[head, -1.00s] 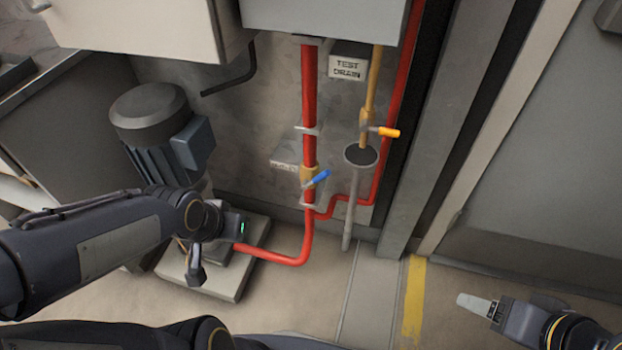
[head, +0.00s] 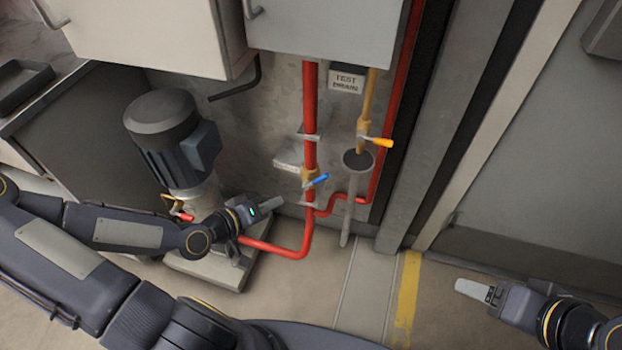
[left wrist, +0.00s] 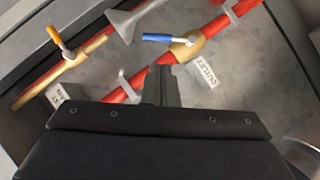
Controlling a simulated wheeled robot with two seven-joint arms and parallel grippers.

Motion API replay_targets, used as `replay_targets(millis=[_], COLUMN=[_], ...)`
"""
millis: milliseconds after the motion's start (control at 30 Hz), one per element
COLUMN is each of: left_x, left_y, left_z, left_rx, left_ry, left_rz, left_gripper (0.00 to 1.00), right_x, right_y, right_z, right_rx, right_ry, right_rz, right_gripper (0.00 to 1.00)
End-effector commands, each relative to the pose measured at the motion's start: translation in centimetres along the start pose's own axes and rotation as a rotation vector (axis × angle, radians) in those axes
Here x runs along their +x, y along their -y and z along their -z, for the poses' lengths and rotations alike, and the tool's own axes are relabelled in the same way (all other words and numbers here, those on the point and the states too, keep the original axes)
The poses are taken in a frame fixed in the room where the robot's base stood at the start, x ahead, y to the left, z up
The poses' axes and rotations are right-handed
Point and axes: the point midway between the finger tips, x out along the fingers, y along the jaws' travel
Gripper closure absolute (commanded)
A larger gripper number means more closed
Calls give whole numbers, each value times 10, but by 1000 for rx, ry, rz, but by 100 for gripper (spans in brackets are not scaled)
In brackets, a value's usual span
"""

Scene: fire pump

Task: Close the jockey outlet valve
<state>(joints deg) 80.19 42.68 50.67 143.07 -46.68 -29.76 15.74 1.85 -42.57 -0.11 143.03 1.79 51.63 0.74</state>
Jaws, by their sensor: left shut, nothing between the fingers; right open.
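The outlet valve has a blue lever handle (head: 318,181) on a brass body on the vertical red pipe (head: 309,110). The lever sticks out to the right and slightly up in the head view. In the left wrist view the blue handle (left wrist: 170,38) points left from the brass body (left wrist: 188,46), above a tag reading OUTLET (left wrist: 207,71). My left gripper (head: 275,203) is shut and empty, left of and a little below the lever, apart from it. Its fingers (left wrist: 165,82) point toward the valve. My right gripper (head: 475,290) is open at the lower right, far from the valve.
An orange-handled valve (head: 378,141) on a yellow pipe stands right of the red pipe, above a drain funnel (head: 357,160) and below a TEST DRAIN sign (head: 346,80). A grey pump motor (head: 170,135) stands to the left. Cabinets (head: 325,25) hang above.

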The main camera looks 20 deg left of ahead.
Motion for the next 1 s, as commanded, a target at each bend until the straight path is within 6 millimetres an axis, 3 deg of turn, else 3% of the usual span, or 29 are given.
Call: replay_targets(millis=[400, 567, 767, 1000], left_x=[0, 9, 40, 91], left_y=[-2, -1, -1, -3], left_z=[4, 3, 2, 4], left_rx=[-14, -13, -11, -12], left_ry=[-26, -24, -22, -23], left_rz=[-17, -19, -22, -22], left_gripper=[100, 100, 100, 100], right_x=[0, 4, 17, 30], right_y=[0, -2, -8, -14], right_z=[0, -2, -8, -15], right_rx=[0, 0, 0, 0], right_ry=[0, 0, 0, 0], right_rz=[0, 0, 0, 0], right_gripper=[28, 28, 28, 28])
